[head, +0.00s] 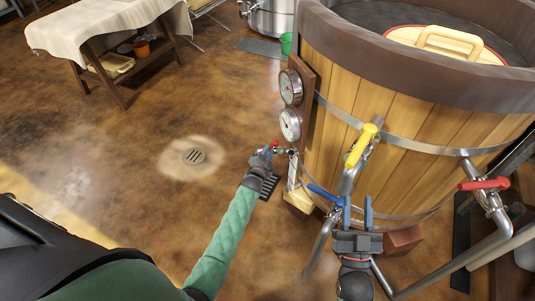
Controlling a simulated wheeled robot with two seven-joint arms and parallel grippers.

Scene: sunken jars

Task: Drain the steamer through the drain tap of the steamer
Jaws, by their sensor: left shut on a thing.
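The steamer (350,90) is a large wooden-staved tub with metal hoops at the right, with dark contents inside. A small red-handled tap (276,144) sits on its left side below two gauges; I take it as the drain tap. My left gripper (268,151) is shut on this tap's handle, partly hiding it. No flow from it can be made out. My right gripper (357,212) stands empty in front of the tub, its two blue fingers apart, close to the pipe with the yellow-handled valve (362,146) and the blue-handled valve (324,194).
Another red-handled valve (484,184) is on a pipe at the right. A cloth-covered table (100,28) stands back left; the floor between is clear.

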